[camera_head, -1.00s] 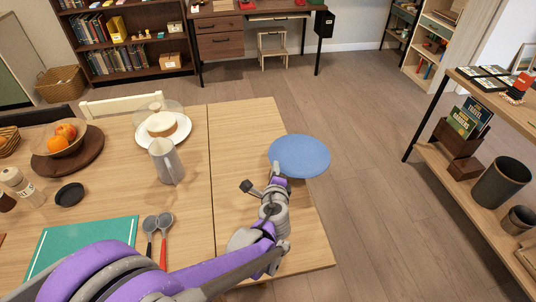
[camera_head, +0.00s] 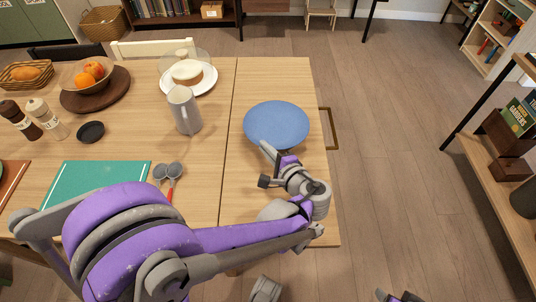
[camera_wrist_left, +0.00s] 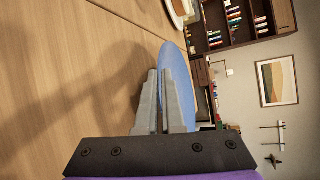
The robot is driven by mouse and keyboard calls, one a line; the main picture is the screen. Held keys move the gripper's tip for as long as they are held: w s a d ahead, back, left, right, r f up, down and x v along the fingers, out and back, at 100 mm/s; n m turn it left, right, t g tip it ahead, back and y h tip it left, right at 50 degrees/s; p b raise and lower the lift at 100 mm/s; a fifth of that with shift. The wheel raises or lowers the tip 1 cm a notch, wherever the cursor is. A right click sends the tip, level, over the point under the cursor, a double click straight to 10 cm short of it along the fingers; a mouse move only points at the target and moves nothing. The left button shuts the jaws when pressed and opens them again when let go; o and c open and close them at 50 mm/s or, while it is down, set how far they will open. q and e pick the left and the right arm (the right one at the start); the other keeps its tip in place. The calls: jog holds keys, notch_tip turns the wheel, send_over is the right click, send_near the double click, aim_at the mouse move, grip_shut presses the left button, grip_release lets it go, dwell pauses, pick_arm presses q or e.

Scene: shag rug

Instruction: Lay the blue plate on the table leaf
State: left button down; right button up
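The blue plate (camera_head: 276,124) is over the table leaf (camera_head: 270,80), the right part of the wooden table beyond the seam. My left gripper (camera_head: 274,158) is at the plate's near edge, its fingers close together on the rim. In the left wrist view the plate (camera_wrist_left: 194,82) shows edge-on beyond the fingers (camera_wrist_left: 162,75), with a gap between it and the tabletop and shadows on the wood. It looks held above the leaf, roughly level. A small purple and dark piece at the bottom edge of the head view may be my right gripper (camera_head: 400,297); its fingers cannot be made out.
Left of the seam are a grey pitcher (camera_head: 184,110), a cake on a white plate (camera_head: 207,82), a fruit bowl (camera_head: 86,76), spoons (camera_head: 167,172) and a green board (camera_head: 95,183). The leaf around the plate is clear. A shelf unit (camera_head: 492,152) stands at the right.

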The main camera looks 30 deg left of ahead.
aim_at(266, 163)
pick_arm(q)
notch_tip(266, 163, down, 4)
jog(key=shift+f+b, duration=0.1)
jog(key=shift+b, duration=0.55)
jog(key=c, duration=1.4)
grip_release()
jog(key=shift+c, duration=0.2)
jog(key=shift+o, duration=0.6)
jog(key=p+v, duration=0.1)
jog(key=v, duration=1.1)
jog(key=shift+r+p, duration=0.25)
jog(key=shift+p, duration=0.15)
